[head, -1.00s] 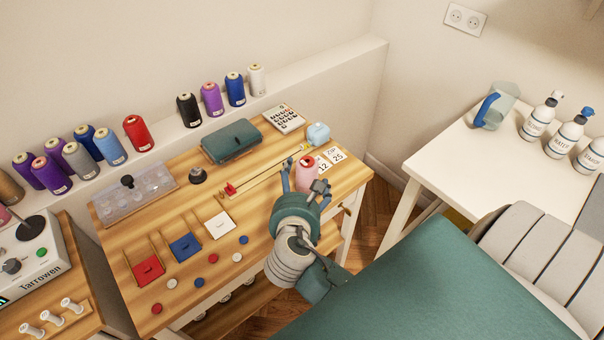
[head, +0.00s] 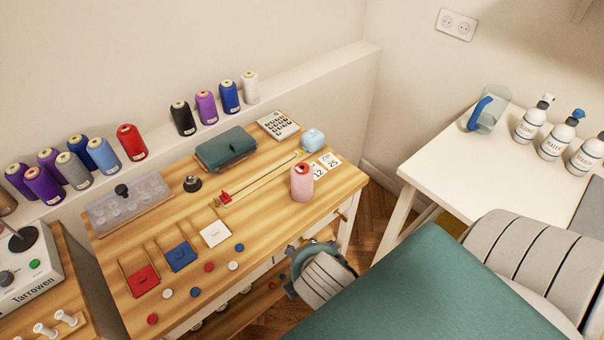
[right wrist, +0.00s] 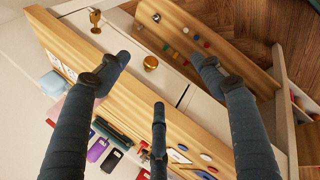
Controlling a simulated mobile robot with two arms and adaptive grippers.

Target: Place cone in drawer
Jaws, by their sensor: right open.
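The pink thread cone (head: 301,184) stands upright on the wooden table top, near its right front edge in the head view. My right gripper (head: 301,254) is below and in front of the table edge, apart from the cone and partly hidden by my wrist. In the right wrist view my right gripper (right wrist: 160,75) is open and empty. Its fingers spread around a round gold knob (right wrist: 151,63) on the white drawer front (right wrist: 172,80), with no clear contact. The drawer appears shut. My left gripper is not in view.
A second gold knob (right wrist: 95,17) is on the drawer fronts. A lower shelf (right wrist: 205,45) holds small items.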

